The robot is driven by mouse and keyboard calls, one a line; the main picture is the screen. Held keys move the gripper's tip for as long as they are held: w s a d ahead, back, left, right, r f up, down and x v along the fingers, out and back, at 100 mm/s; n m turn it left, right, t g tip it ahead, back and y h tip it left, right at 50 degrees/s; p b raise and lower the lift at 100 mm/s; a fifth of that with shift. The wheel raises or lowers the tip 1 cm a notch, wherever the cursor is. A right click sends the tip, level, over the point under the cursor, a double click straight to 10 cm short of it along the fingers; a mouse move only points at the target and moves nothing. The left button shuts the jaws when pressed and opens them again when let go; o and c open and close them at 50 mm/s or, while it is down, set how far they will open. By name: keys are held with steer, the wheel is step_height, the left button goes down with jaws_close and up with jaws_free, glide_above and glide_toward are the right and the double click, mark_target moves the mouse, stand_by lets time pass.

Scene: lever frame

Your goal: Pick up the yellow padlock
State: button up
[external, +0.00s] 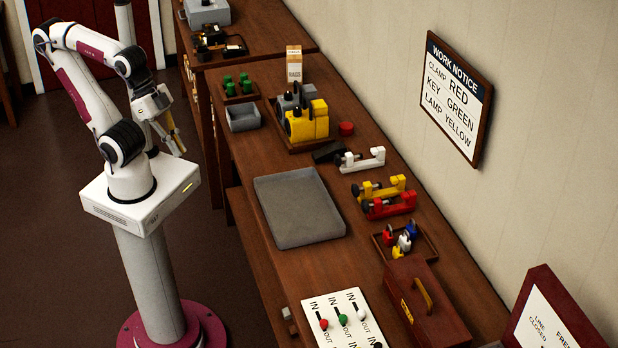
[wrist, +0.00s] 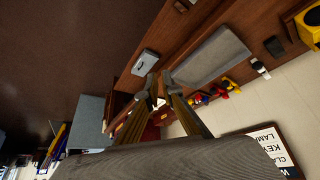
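My gripper (external: 177,143) is in the air left of the bench, far from that tray and pointing downward. In the wrist view its two fingers (wrist: 161,76) stand apart with a gap and nothing held between them. I cannot make out the yellow padlock in the wrist view.
A grey tray (external: 300,235) lies mid-bench. Red and yellow clamps (external: 390,206) and a white one (external: 362,159) stand near the wall. A dark red toolbox (external: 426,312) is in front of the padlock tray, beside a white lever panel (external: 340,300). Yellow-and-black equipment (external: 308,124) stands farther back.

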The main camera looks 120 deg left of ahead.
steer(key=o, duration=0.9)
steer(key=shift+c, duration=0.2)
steer(key=w+d+r+n+t+h, duration=0.1)
steer(key=w+d+r+t, duration=0.15)
steer(key=w, duration=1.65)
steer(key=w+d+r+n+t, duration=0.1)
steer(key=w+d+r+t, duration=0.15)
steer(key=w, duration=1.55)
steer(key=w+a+f+n+t+y, duration=0.1)
steer(key=w+a+f+n+y, duration=0.2)
steer(key=w+f, duration=0.45)
steer(key=w+a+f+t+y, duration=0.1)
steer(key=w+a+f+y, duration=0.1)
steer(key=w+a+f, duration=0.55)
steer(key=f+y, duration=0.1)
steer(key=f, duration=0.1)
steer(key=w+a+f+n+g+y, duration=0.1)
steer(key=f, duration=0.1)
steer(key=w+f+y, duration=0.1)
steer(key=f, duration=0.2)
steer(key=shift+w+a+n, duration=0.2)
steer(key=shift+a+n, duration=0.05)
steer(key=shift+n, duration=0.15)
